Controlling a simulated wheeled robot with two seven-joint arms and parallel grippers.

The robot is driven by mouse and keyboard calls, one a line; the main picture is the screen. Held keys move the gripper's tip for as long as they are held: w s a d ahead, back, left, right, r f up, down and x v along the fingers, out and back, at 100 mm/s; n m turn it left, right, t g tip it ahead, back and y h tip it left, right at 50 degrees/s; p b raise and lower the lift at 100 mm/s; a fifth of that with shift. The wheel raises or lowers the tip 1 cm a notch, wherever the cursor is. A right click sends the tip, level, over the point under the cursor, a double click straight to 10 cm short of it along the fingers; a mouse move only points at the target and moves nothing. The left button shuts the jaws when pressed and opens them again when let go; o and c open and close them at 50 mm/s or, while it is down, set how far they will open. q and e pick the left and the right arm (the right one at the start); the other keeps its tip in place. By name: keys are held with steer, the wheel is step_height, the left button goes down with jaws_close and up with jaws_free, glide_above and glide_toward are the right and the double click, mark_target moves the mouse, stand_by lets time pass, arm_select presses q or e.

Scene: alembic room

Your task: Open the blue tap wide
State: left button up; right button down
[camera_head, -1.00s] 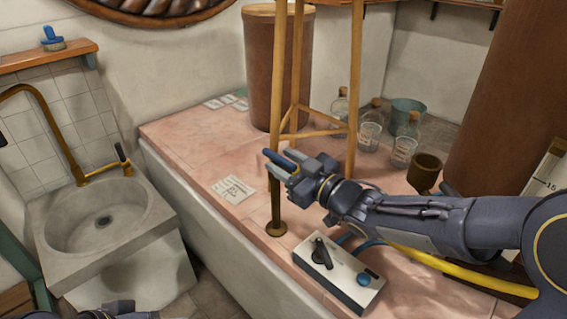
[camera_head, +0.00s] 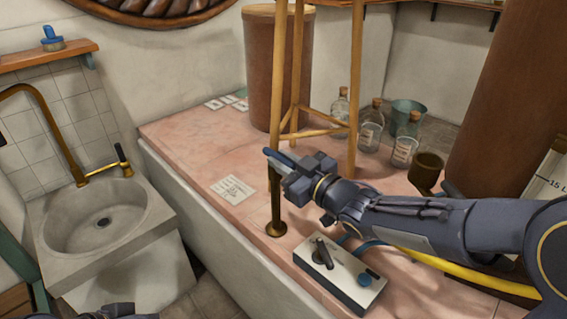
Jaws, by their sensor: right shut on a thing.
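The blue tap has a dark blue lever (camera_head: 277,155) on top of a slim brass post (camera_head: 276,200), which stands on the pink-topped counter. My right gripper (camera_head: 286,163) reaches in from the right at lever height and is shut on the lever. The lever's end sticks out to the left past the fingers. The fingers hide the rest of the lever and part of the post's top. A dark part of my left arm (camera_head: 118,311) shows at the bottom edge; its fingers cannot be made out.
A white control box (camera_head: 340,278) with a black lever and blue knob sits just in front of the post. A wooden stand (camera_head: 353,110) rises behind the gripper. Glass bottles (camera_head: 371,132) stand behind my right arm. A stone basin (camera_head: 60,215) is at left.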

steer(key=shift+s+a+f+m+t+h+b, duration=0.1)
steer(key=shift+a+m+t+h+b, duration=0.05)
steer(key=shift+m+t+h+b, duration=0.35)
steer(key=shift+s+a+f+m+t+h+b, duration=0.1)
steer(key=shift+m+t+h+b, duration=0.15)
steer(key=shift+b, duration=0.35)
steer(key=shift+a+m+h, duration=0.1)
steer(key=shift+m+h, duration=0.15)
steer(key=shift+h, duration=0.2)
steer(key=shift+w+a+r+m+h+p, duration=0.1)
steer(key=shift+a+m+h+p, duration=0.35)
steer(key=shift+m+h+p, duration=2.3)
steer(key=shift+a+r+m+h+p, duration=0.1)
steer(key=shift+a+m+h+p, duration=0.4)
steer(key=shift+m+h+p, duration=2.2)
steer(key=shift+w+a+r+m+h+p, duration=0.1)
steer(key=shift+a+m+h+p, duration=0.35)
steer(key=shift+m+h+p, duration=2.3)
steer(key=n+h, duration=0.2)
steer(key=h, duration=0.2)
steer(key=shift+g+p, duration=0.25)
steer(key=shift+p, duration=0.05)
steer(key=c, duration=1.3)
jaws_free()
steer(key=shift+c, duration=0.2)
steer(key=shift+f, duration=0.1)
